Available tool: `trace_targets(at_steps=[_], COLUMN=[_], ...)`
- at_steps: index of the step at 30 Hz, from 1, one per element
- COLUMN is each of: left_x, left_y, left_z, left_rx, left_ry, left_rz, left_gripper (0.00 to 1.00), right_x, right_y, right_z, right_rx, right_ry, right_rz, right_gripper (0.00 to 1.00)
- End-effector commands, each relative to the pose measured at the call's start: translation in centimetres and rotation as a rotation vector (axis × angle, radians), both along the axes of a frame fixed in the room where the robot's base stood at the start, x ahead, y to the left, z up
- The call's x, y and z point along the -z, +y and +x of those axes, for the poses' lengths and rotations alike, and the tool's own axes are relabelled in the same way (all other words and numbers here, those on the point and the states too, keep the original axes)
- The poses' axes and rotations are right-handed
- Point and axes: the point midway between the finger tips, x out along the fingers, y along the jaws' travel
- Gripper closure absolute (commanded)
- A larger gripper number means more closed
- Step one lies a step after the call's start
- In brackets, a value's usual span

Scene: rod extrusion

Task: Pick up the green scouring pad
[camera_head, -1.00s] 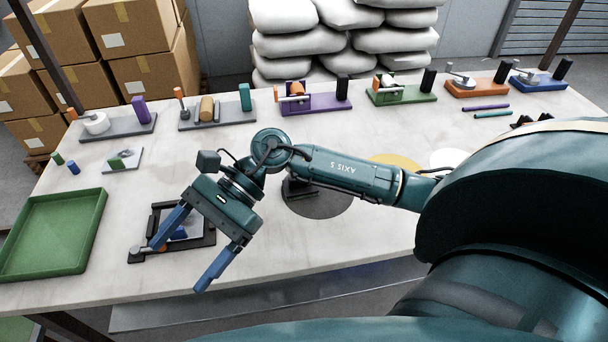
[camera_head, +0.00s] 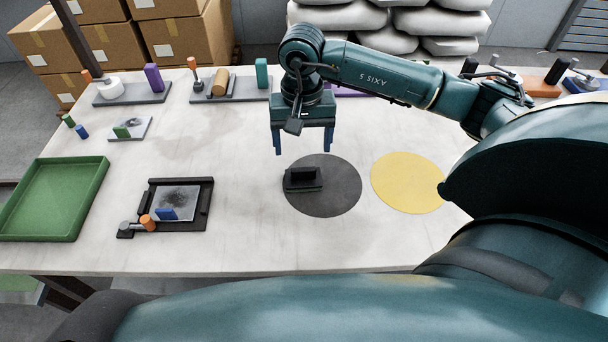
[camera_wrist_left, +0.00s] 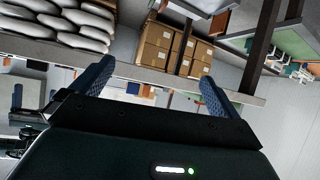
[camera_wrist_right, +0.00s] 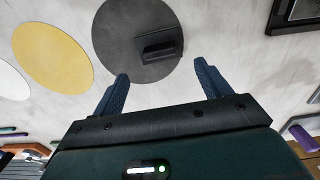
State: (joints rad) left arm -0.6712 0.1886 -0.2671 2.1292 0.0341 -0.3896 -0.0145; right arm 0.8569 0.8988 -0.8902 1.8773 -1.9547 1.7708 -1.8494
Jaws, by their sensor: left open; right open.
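A small green block (camera_head: 122,131), which looks like the green scouring pad, lies on a smudged pale plate (camera_head: 138,122) at the back left. My right gripper (camera_head: 302,147) is open and empty, fingers pointing down, well to the right of the green block. It hovers just behind a dark round mat (camera_head: 342,200). A black block with a handle (camera_head: 303,179) sits on that mat; both also show in the right wrist view. My left gripper (camera_wrist_left: 153,85) is open and empty, facing shelving, sacks and boxes; it is out of the head view.
A green tray (camera_head: 60,237) stands at the left edge. A black frame (camera_head: 205,208) holds a plate with a blue block (camera_head: 166,213). Fixtures line the back edge. A yellow round mat (camera_head: 407,181) lies right. The table's front centre is clear.

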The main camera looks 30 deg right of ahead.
Motion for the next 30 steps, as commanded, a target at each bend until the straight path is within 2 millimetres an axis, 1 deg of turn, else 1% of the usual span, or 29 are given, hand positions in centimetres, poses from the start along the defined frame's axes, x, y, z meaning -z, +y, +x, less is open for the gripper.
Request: trace_targets(at_steps=[1,3,6,11,16,19,22,28,29,30], left_x=[0.0,0.1,0.3,0.3,-0.3,-0.2,-0.2,0.0,0.0,0.0], left_y=[0.1,0.2,0.2,0.2,0.4,0.5,0.5,0.5,0.5,0.5], left_z=[0.0,-0.1,-0.2,-0.3,-0.3,-0.2,-0.2,-0.2,-0.2,-0.2], left_rx=[0.001,0.002,0.002,0.002,-0.007,-0.018,-0.022,-0.022,-0.022,-0.022], left_ry=[0.002,0.005,0.010,0.016,0.021,0.024,0.027,0.029,0.029,0.029], left_rz=[0.005,0.008,0.011,0.014,0.013,0.010,0.009,0.010,0.010,0.009], left_gripper=[0.00,0.00,0.00,0.00,0.00,0.00,0.00,0.00,0.00,0.00], right_x=[1.0,2.0,3.0,4.0,6.5,7.9,8.5,8.6,8.6,8.6], right_y=[0.0,0.0,0.0,0.0,0.0,0.0,0.0,0.0,0.0,0.0], right_z=[-0.1,-0.1,-0.1,-0.1,-0.4,-0.3,-0.2,-0.2,-0.2,-0.2], right_rx=[-0.001,0.000,0.000,0.001,0.001,0.001,-0.001,-0.001,-0.001,-0.001], right_ry=[0.005,0.005,0.002,0.003,0.006,0.004,0.001,0.000,0.000,0.000], right_rz=[0.001,0.002,0.001,0.003,0.003,0.003,0.003,0.002,0.002,0.002], right_gripper=[0.24,0.24,0.24,0.24,0.24,0.24,0.24,0.24,0.24,0.28])
